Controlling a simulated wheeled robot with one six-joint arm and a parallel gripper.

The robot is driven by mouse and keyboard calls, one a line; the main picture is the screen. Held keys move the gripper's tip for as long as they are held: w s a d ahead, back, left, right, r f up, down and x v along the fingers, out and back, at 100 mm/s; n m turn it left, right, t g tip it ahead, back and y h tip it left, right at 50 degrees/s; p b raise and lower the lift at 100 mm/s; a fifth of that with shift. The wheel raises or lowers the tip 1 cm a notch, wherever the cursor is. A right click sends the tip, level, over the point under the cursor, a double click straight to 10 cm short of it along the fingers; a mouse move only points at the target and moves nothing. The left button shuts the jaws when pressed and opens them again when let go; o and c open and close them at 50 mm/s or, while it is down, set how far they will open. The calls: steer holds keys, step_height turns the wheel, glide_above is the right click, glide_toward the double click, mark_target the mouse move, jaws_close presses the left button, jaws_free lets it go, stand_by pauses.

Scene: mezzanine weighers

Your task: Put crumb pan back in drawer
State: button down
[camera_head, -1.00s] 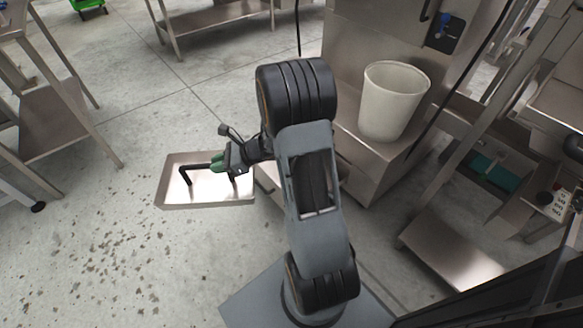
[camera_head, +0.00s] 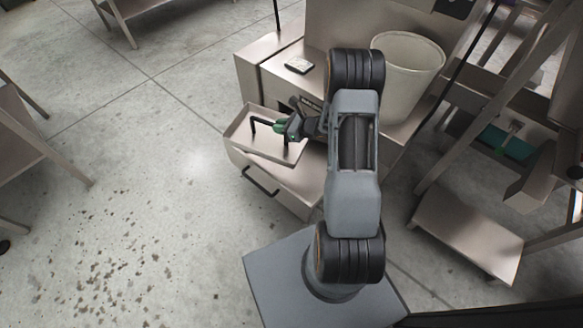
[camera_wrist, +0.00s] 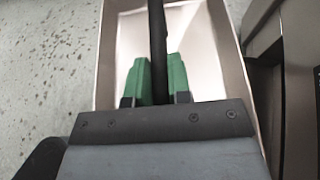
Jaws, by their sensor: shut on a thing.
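The crumb pan (camera_head: 262,145) is a shallow metal tray with a black bar handle (camera_head: 266,121). My gripper (camera_head: 281,127) is shut on that handle and holds the pan up, roughly level, over an open drawer (camera_head: 288,182) with its own black handle (camera_head: 260,182). The pan and my arm hide most of the drawer's inside. In the wrist view the green fingertips (camera_wrist: 157,78) close on the black bar, with the pan (camera_wrist: 112,50) below. I cannot tell how high the pan is above the drawer.
A low shelf (camera_head: 465,232) stands at right.

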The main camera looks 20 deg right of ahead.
steer(key=shift+w+d+f+m+t+h+b, duration=0.45)
steer(key=shift+d+f+b, duration=0.75)
steer(key=shift+f, duration=3.25)
steer(key=shift+d+f+m+t+h+b, duration=0.15)
steer(key=shift+d+f+m+h+b, duration=0.8)
steer(key=shift+f, duration=3.55)
steer(key=shift+w+d+f+m+t+h+b, duration=0.35)
steer(key=shift+d+f+b, duration=1.05)
steer(key=shift+f, duration=3.05)
steer(key=shift+s+d, duration=0.15)
steer(key=shift+f, duration=0.15)
steer(key=c, duration=1.1)
jaws_free()
steer(key=shift+o, duration=0.2)
